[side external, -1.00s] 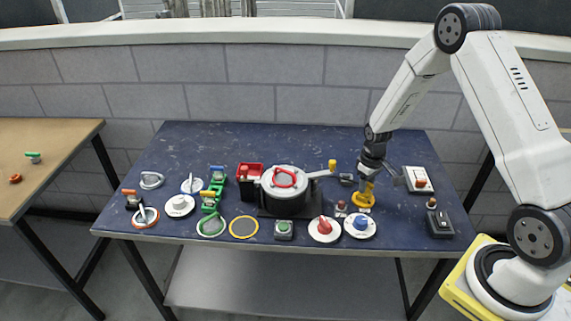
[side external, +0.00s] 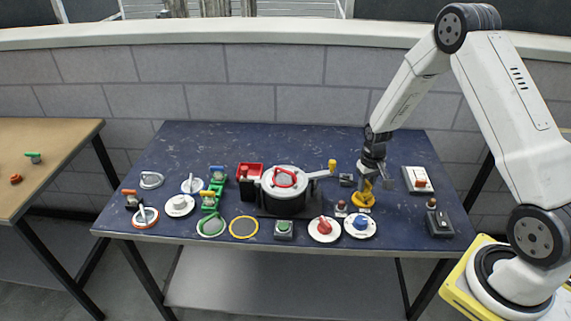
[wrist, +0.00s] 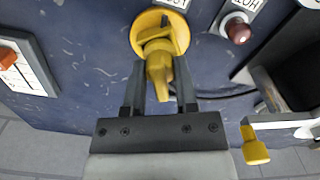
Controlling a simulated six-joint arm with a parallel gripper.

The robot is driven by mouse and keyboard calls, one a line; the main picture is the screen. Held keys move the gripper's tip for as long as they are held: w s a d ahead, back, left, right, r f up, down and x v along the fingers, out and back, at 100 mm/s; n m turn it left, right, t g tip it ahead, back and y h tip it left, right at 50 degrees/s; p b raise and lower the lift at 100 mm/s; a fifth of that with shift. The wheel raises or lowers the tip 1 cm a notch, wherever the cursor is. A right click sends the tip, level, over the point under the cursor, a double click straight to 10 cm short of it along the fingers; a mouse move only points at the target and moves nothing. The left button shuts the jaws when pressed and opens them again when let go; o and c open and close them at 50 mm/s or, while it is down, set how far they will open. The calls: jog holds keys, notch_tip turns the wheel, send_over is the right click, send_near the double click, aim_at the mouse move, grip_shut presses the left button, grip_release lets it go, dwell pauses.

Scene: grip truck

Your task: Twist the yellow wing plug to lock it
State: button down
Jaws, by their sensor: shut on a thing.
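The yellow wing plug (side external: 361,201) sits at the right part of the blue table, with its round yellow base low on the surface. My gripper (side external: 369,184) points down at it from above. In the wrist view the plug (wrist: 152,41) has its raised wing (wrist: 159,75) between the two dark fingers of my gripper (wrist: 160,70). The gripper is shut on the wing. The exact contact on its sides is hard to see. A label (wrist: 172,3) beside the plug is cut off by the picture edge.
A white rocker-switch plate (side external: 417,179) is to the right of the plug. A small red-button box (side external: 341,208) and a blue knob on a white dial (side external: 360,226) are close by. A pot (side external: 285,195) with a yellow-tipped lever (side external: 332,165) stands left.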

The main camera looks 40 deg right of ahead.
aim_at(367, 182)
jog(key=shift+m, duration=1.4)
jog(key=c, duration=0.6)
grip_release()
jog(key=shift+o, duration=0.2)
jog(key=shift+r, duration=0.1)
jog(key=shift+r, duration=3.65)
